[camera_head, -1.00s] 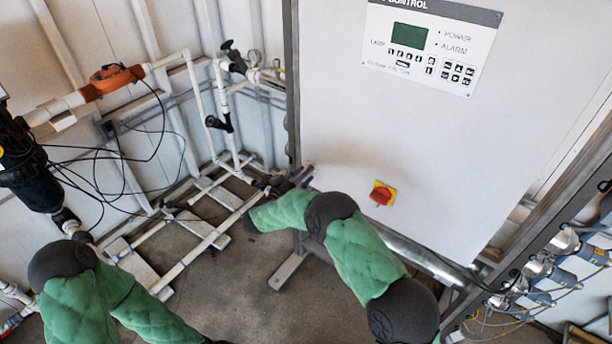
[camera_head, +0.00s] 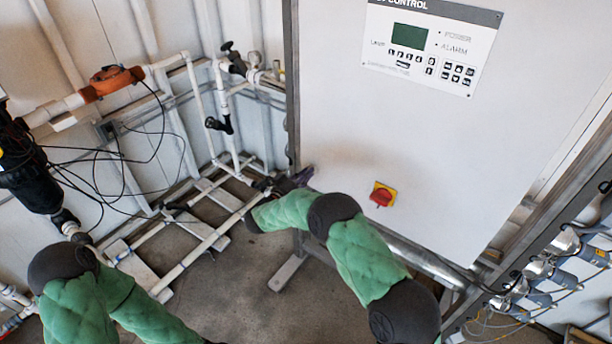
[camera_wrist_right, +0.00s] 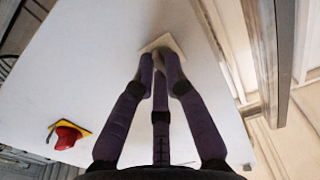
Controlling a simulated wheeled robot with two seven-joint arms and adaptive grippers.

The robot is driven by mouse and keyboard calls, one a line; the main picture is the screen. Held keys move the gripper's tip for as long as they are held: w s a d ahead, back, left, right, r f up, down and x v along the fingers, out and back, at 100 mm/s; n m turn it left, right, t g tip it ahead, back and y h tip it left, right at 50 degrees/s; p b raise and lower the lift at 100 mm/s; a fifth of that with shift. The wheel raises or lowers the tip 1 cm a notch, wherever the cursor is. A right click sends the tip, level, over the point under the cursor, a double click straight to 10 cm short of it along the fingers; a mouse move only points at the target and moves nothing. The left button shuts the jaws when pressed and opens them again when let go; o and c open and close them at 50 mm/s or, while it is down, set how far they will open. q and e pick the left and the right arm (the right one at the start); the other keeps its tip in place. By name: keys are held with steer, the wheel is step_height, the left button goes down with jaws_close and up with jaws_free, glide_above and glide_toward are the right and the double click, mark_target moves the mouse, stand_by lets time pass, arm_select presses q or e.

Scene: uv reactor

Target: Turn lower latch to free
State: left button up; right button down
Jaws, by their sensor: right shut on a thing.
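The lower latch's pale square plate (camera_wrist_right: 174,42) shows on the white cabinet door in the right wrist view. The latch's handle is hidden behind the fingertips, so its angle cannot be told. My right gripper (camera_wrist_right: 160,62) has its purple fingers closed together at the plate, shut on the latch. In the head view my right gripper (camera_head: 303,176) is at the left edge of the cabinet (camera_head: 400,130), partly hidden by my wrist, and the latch cannot be made out there. My left arm is at the lower left; its gripper is out of view.
A red rotary switch (camera_head: 381,197) on a yellow plate is on the door, right of my right gripper. A control panel (camera_head: 430,45) is higher up. White pipes (camera_head: 212,240) and black cables (camera_head: 110,165) lie left of the cabinet. Open floor shows below.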

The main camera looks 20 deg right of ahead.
steer(key=shift+w+a+f+m+b, duration=0.1)
steer(key=shift+f+m+b, duration=0.05)
steer(key=shift+m+b, duration=3.8)
steer(key=shift+a+f+m+b, duration=0.15)
steer(key=shift+m+b, duration=2.8)
steer(key=shift+m, duration=1.9)
steer(key=shift+d, duration=0.1)
steer(key=c, duration=1.3)
jaws_free()
steer(key=shift+r, duration=0.1)
steer(key=v, duration=1.2)
